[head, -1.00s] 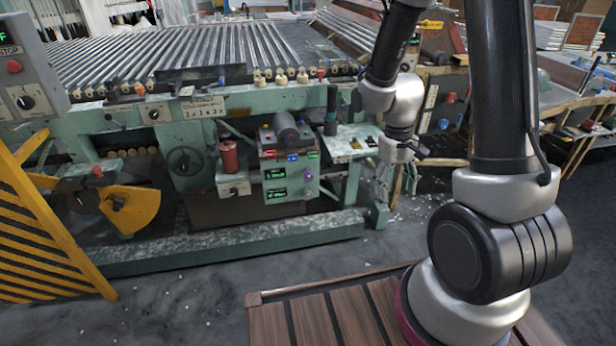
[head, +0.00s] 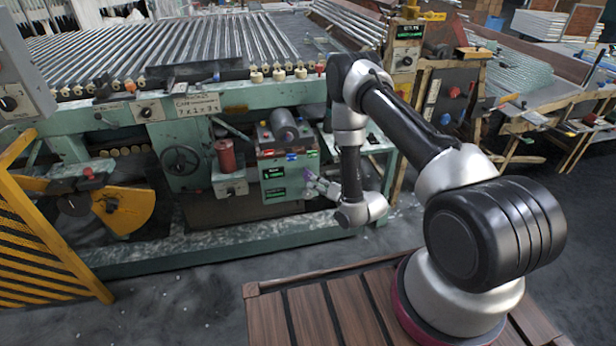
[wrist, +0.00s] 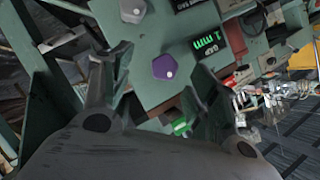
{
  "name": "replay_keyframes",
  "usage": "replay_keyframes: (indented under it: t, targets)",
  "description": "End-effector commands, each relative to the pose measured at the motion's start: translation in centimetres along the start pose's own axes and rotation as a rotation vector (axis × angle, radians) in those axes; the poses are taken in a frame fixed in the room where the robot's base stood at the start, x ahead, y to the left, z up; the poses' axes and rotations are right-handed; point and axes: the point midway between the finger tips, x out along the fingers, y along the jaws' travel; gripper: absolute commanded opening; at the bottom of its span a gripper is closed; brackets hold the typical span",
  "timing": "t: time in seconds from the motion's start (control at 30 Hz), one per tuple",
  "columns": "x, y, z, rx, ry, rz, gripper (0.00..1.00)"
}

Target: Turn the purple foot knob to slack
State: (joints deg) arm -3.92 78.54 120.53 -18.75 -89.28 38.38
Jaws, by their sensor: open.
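The purple knob (wrist: 163,66) is on a pale green panel (wrist: 150,90) in the wrist view, with a small white dot near its edge. In the head view a bit of the knob (head: 308,174) shows at the right side of the machine's control box, partly hidden by my gripper (head: 320,186). My gripper (wrist: 158,74) is open, its two fingers spread on either side of the knob in the wrist view. I cannot tell whether either finger touches it. Nothing is between the fingers nearer to me.
A grey knob (wrist: 132,9) sits near the purple one. A green-lit display (wrist: 207,42) is beside it. In the head view a red cylinder (head: 226,155) and a handwheel (head: 181,160) are left of the box. A green base beam (head: 230,246) runs below.

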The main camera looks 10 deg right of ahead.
Motion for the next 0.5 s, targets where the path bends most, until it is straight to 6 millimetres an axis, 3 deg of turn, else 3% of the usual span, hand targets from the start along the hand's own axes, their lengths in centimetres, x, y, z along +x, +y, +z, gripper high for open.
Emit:
replay_keyframes:
  t: [0.17, 0.5]
  targets:
    - [0.8, -0.9, -1.1, 0.043, 0.043, -0.038, 0.60]
    - [6.2, -1.0, -1.3, 0.042, 0.042, -0.036, 0.60]
